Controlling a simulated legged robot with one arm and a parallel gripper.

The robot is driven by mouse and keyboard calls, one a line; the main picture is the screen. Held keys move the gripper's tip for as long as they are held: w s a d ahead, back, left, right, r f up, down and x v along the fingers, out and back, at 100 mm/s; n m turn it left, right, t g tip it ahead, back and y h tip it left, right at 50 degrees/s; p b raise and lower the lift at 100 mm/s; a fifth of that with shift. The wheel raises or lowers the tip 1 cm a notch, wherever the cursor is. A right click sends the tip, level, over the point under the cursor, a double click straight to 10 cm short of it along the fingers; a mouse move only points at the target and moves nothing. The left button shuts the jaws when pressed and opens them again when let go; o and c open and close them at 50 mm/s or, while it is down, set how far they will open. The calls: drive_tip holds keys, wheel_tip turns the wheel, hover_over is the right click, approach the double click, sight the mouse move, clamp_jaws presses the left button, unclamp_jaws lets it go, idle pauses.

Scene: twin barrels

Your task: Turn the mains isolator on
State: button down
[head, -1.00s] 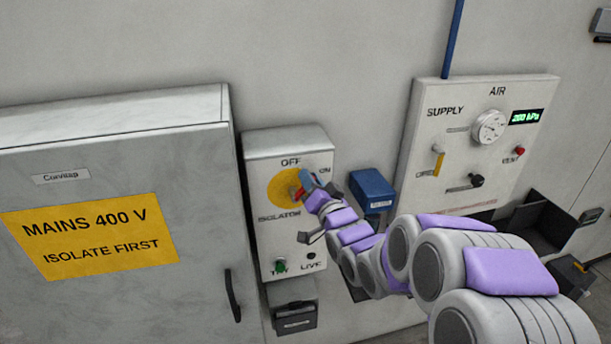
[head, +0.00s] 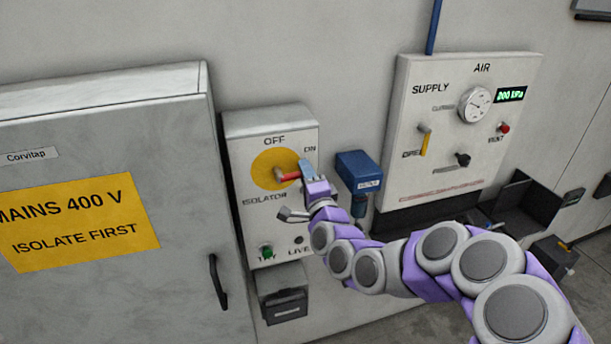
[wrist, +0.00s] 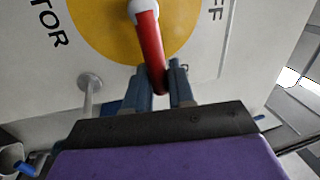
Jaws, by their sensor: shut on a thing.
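The isolator is a grey box (head: 240,145) with a yellow disc (head: 264,159) and a red handle (head: 290,176). OFF is printed above the disc and ON at its upper right. The handle points right, a little below the ON label. My gripper (head: 306,172) is at the handle's outer end. In the wrist view the red handle (wrist: 150,50) runs from its pale hub down between the blue jaws of my gripper (wrist: 160,84), which are shut on it.
A green TRY button (head: 266,251) and a dark LIVE lamp (head: 298,240) sit below the disc. A blue box (head: 358,170) hangs just right of my gripper. The air panel (head: 450,165) is further right. The grey mains cabinet (head: 110,110) stands close on the left.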

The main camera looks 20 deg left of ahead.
drive_tip(key=shift+f+m, duration=0.3)
drive_tip(key=shift+m, duration=0.3)
drive_tip(key=shift+b, duration=0.3)
drive_tip(key=c, duration=1.3)
unclamp_jaws()
drive_tip(key=shift+w, duration=0.1)
drive_tip(key=shift+o, duration=1)
drive_tip(key=shift+w+a+f, duration=0.15)
drive_tip(key=shift+a, duration=0.1)
drive_tip(key=shift+s, duration=0.2)
